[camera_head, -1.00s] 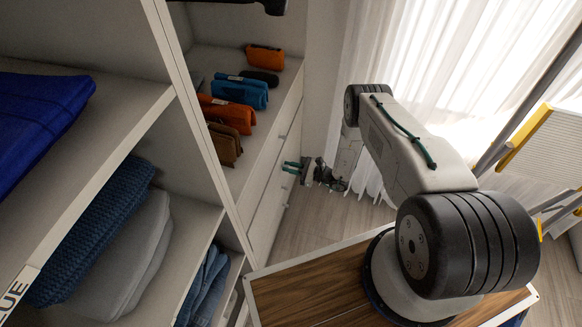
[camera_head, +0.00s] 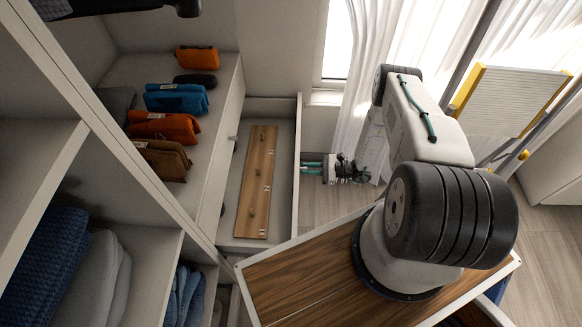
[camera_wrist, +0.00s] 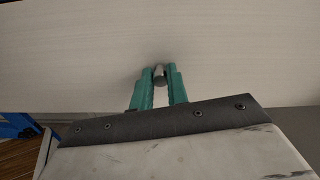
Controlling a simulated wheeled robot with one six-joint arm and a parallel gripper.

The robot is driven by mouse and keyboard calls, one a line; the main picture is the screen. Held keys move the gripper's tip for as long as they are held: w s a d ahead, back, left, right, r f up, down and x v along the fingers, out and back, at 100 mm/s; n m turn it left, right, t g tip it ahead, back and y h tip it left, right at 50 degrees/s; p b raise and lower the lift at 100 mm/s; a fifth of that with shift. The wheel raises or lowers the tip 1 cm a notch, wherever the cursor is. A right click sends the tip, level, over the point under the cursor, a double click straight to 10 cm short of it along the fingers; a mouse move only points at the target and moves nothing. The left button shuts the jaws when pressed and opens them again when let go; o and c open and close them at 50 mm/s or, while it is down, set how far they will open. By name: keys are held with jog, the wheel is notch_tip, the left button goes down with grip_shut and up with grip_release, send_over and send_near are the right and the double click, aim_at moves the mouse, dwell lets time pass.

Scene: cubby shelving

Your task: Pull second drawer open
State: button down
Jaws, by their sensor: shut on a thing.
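The second drawer (camera_head: 266,242) stands pulled out below a closed drawer front (camera_head: 231,130) that has a small knob. A wooden board with small pegs (camera_head: 259,185) lies inside it. My gripper (camera_head: 304,168) is at the outer face of the open drawer's front (camera_head: 297,150). In the wrist view my green fingers (camera_wrist: 159,75) are shut on a small metal knob (camera_wrist: 159,70) on the pale drawer front (camera_wrist: 80,60).
Rolled pouches (camera_head: 177,98) lie on the shelf above the drawers. A curtain (camera_head: 355,150) and a window are behind my arm. A yellow-edged white panel (camera_head: 510,100) stands at right. Some wooden floor (camera_head: 325,205) shows beyond the drawer.

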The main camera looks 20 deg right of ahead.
jog(key=v, duration=0.9)
jog(key=shift+s, duration=0.2)
jog(key=c, duration=1.4)
grip_release()
jog(key=shift+o, duration=0.2)
jog(key=shift+d, duration=0.1)
